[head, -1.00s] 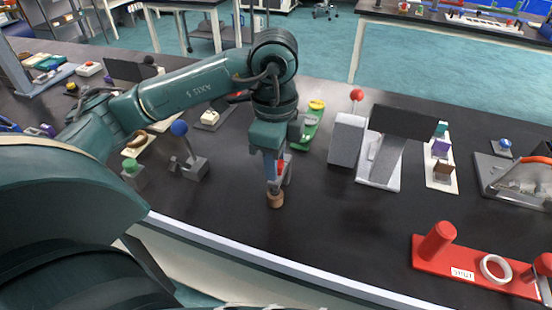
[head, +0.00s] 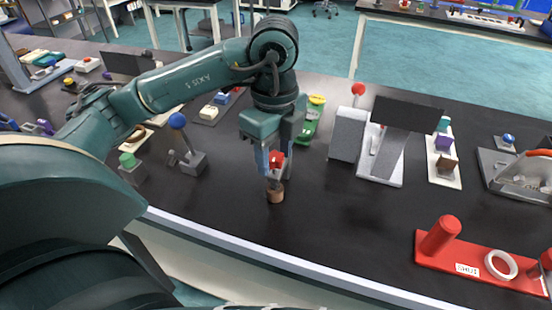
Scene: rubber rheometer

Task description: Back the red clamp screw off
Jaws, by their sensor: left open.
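My left gripper (head: 276,172) points down over the dark bench, near the middle of the picture. Its two fingers are apart. A red piece (head: 277,159), which looks like the red clamp screw, shows between the fingers; I cannot tell whether they touch it. A grey upright part stands around it, partly hidden by the fingers. A small brown round piece (head: 275,194) sits just below the fingertips, towards the front of the bench. My right gripper is not in view.
A blue-knobbed lever on a grey block (head: 194,163) and a green-button box (head: 131,169) stand left. A green device (head: 309,124) is behind the gripper. A grey instrument with a dark screen (head: 408,115) and a red base with a post (head: 440,249) are right.

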